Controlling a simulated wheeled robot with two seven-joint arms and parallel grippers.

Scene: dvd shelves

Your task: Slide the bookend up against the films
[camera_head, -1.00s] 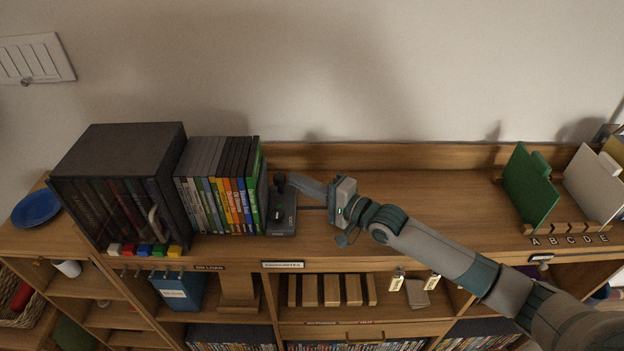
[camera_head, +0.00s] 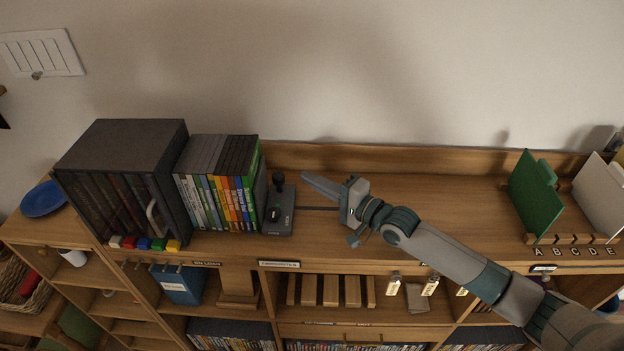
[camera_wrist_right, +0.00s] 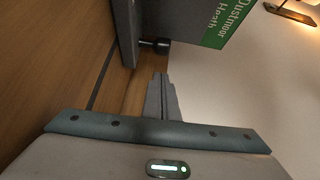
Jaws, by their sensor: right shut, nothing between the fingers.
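The bookend (camera_head: 280,217) is a dark grey block with a black knob, standing on the shelf top at the right end of the row of films (camera_head: 222,190). Its upright plate appears to be against the last green-spined film. In the right wrist view the bookend's plate and knob (camera_wrist_right: 158,44) show beside a film with a green label (camera_wrist_right: 228,22). My right gripper (camera_head: 305,177) is shut and empty, a little right of the bookend and apart from it; its fingers show in the wrist view (camera_wrist_right: 161,82). My left gripper is not in view.
A dark case (camera_head: 125,185) stands left of the films, with coloured blocks before it. A thin dark groove (camera_head: 318,209) runs right from the bookend. Green (camera_head: 536,195) and white dividers stand far right. The shelf top between is clear.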

